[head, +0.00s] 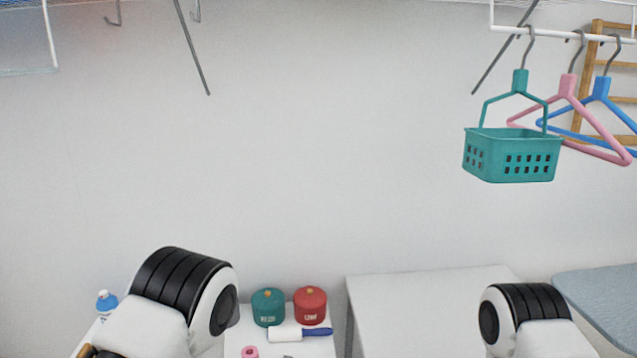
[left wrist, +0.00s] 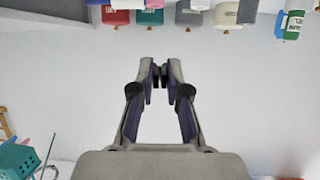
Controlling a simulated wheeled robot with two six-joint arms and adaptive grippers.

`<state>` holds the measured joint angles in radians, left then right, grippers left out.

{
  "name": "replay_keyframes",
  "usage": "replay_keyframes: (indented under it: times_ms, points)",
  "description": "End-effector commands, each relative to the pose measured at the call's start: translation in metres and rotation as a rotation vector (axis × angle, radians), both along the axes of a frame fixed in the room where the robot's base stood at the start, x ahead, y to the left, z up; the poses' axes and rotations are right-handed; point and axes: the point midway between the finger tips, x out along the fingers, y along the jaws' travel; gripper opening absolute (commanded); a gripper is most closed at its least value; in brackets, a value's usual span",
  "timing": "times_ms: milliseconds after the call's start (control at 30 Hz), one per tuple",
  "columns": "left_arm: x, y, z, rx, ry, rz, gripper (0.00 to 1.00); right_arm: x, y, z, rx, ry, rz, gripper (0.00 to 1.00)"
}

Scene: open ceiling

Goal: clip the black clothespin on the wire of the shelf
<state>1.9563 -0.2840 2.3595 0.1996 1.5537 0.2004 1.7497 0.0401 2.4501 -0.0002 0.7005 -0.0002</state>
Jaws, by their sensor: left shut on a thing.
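In the left wrist view my left gripper (left wrist: 160,78) is shut on a small black thing, the black clothespin (left wrist: 159,73), held between the fingertips. The fingers hide most of it. In the head view only parts of my arms show low in the picture, and neither gripper is seen there. A white wire shelf edge (head: 50,35) shows at the top left of the head view, mostly cut off by the frame.
A teal basket (head: 512,155) and pink (head: 568,85) and blue (head: 602,88) hangers hang from a white rod (head: 560,34) at the upper right. The middle wall is clear.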

Motion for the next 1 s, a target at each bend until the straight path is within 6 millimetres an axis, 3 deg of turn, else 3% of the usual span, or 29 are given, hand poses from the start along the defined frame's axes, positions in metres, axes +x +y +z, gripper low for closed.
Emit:
replay_keyframes:
  times_ms: [467, 1000]
  points:
    - [0.000, 0.000, 0.002, 0.000, 0.000, 0.000, 0.00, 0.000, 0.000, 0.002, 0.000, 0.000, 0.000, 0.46]
    - [0.000, 0.000, 0.031, 0.000, 0.001, 0.000, 0.00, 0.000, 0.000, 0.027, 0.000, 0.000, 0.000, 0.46]
